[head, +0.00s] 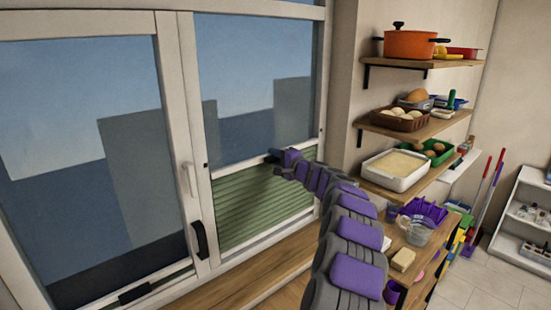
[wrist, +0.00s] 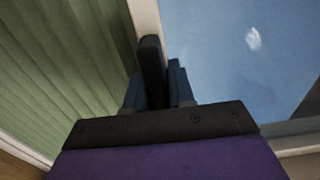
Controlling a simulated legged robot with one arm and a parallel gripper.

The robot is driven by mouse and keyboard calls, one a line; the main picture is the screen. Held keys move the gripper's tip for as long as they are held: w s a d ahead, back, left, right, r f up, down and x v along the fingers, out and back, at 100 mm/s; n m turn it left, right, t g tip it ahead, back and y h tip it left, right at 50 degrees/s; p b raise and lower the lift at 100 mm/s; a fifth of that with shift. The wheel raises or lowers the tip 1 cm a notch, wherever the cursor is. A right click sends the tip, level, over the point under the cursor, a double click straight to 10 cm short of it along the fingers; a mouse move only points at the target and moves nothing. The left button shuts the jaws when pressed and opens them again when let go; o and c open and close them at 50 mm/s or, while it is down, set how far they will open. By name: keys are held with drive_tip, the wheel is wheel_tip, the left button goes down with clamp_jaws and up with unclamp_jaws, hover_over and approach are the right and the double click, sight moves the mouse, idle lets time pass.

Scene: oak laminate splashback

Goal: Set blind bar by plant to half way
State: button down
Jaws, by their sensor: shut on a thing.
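A green pleated blind (head: 245,203) covers the lower part of the right window pane, below a pale bar (head: 236,169) along its top edge. My gripper (head: 275,157) is at this bar, near its middle. In the wrist view, my gripper (wrist: 155,85) is shut on a dark upright handle (wrist: 152,62) at the pale bar (wrist: 145,15), with the green blind (wrist: 65,65) to the left and clear glass to the right. My gripper and arm hide part of the bar and blind in the head view. I see no plant.
The left window sash has a pale handle (head: 188,178) and a black handle (head: 199,240). A wooden sill (head: 250,270) runs below.

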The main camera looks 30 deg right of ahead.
sight(267, 143)
wheel_tip(267, 143, up, 4)
drive_tip(key=shift+a+r+p, duration=0.1)
drive_tip(key=shift+a+p, duration=0.05)
drive_tip(key=shift+p, duration=0.8)
drive_tip(key=c, duration=1.2)
unclamp_jaws()
drive_tip(key=shift+c, duration=0.2)
drive_tip(key=shift+o, duration=0.8)
drive_tip(key=shift+w+a+f, duration=0.15)
drive_tip(key=shift+w+f, duration=0.1)
drive_tip(key=shift+w, duration=0.05)
drive_tip(key=shift+s+r, duration=0.15)
drive_tip(key=shift+s, duration=0.05)
drive_tip(key=shift+s+d, duration=0.2)
drive_tip(key=shift+s, duration=0.15)
drive_tip(key=s+d, duration=0.2)
drive_tip(key=s, duration=1.4)
drive_tip(key=shift+b, duration=0.3)
drive_tip(key=shift+s, duration=0.1)
